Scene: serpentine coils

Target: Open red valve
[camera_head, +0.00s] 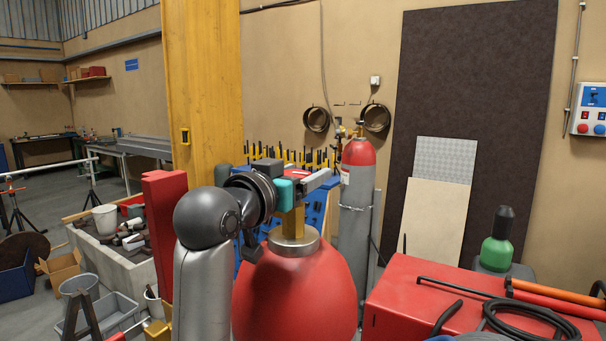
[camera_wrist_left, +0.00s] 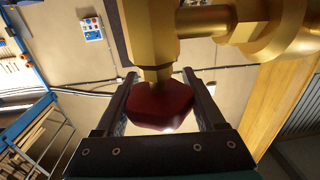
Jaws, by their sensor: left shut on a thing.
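The red valve knob (camera_wrist_left: 160,105) sits on a brass valve body (camera_wrist_left: 152,40) in the left wrist view. My left gripper (camera_wrist_left: 162,92) has one finger on each side of the knob and is shut on it. In the head view my left gripper (camera_head: 310,182) is at the top of a large red gas cylinder (camera_head: 295,290), by its brass valve (camera_head: 293,222). The gripper and wrist hide most of the knob there. My right gripper is not in view.
A grey cylinder with a red top (camera_head: 357,215) stands behind, against the wall side. A red cabinet (camera_head: 410,300) with hoses and a green bottle (camera_head: 497,250) is at the right. A yellow column (camera_head: 205,90) rises behind my left arm.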

